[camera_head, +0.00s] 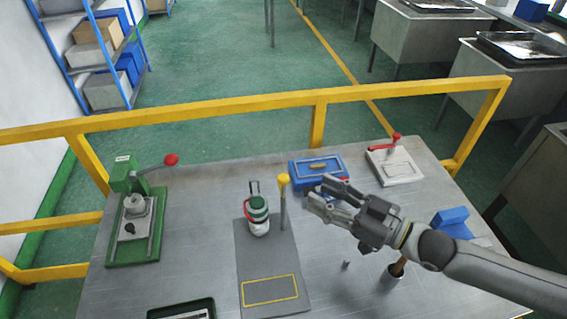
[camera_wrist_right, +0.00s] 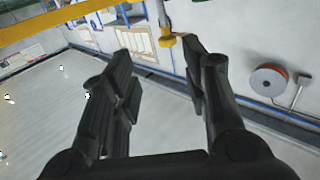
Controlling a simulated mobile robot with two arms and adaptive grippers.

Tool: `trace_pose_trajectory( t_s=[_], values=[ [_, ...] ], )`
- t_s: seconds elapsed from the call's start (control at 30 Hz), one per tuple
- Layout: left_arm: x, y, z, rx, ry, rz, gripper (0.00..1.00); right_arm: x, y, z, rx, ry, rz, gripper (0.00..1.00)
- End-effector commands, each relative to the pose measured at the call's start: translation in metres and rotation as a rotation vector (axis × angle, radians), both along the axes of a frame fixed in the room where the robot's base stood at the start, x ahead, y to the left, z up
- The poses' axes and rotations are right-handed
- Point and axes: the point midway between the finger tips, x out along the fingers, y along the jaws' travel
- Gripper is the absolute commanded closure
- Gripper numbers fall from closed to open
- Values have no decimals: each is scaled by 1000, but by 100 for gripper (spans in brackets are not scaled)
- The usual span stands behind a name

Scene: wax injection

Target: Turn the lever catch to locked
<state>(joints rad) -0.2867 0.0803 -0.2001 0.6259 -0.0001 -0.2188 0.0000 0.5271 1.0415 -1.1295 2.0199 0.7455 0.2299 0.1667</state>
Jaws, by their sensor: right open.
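A silver post with a yellow knob (camera_head: 284,181) stands beside the grey mat, right of a green-and-white bottle-like piece (camera_head: 258,215). A white plate (camera_head: 395,167) with a red-handled lever (camera_head: 393,138) sits at the back right of the table. I cannot tell for sure which of these levers is the catch, or its position. My right gripper (camera_head: 318,194) is open and empty, with its fingers pointing left towards the yellow-knobbed post, apart from it. In the right wrist view the open fingers (camera_wrist_right: 160,75) show, with a yellow piece (camera_wrist_right: 166,41) beyond them. My left gripper is out of view.
A green press (camera_head: 125,225) with a red-knobbed handle stands at left. A blue box (camera_head: 318,170) lies behind my right gripper. A grey mat (camera_head: 262,265) lies in the middle; a dark tray (camera_head: 180,310) is at the front. A yellow rail (camera_head: 250,102) runs behind the table.

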Motion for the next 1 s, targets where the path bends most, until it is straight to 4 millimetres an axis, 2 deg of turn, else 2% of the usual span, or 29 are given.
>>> trace_pose_trajectory(
  t_s=[0.13,0.33,0.43,0.57,0.8,1.0],
  values=[
    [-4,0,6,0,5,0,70,7,12,3,2,-1,1,58],
    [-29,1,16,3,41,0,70,24,37,4,3,1,2,58],
    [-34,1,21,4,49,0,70,33,51,4,4,1,2,58],
    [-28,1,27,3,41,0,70,43,67,3,2,-1,2,58],
    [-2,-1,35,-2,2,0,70,56,84,1,0,0,1,58],
    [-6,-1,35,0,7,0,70,59,88,0,0,0,1,58]
  ],
)
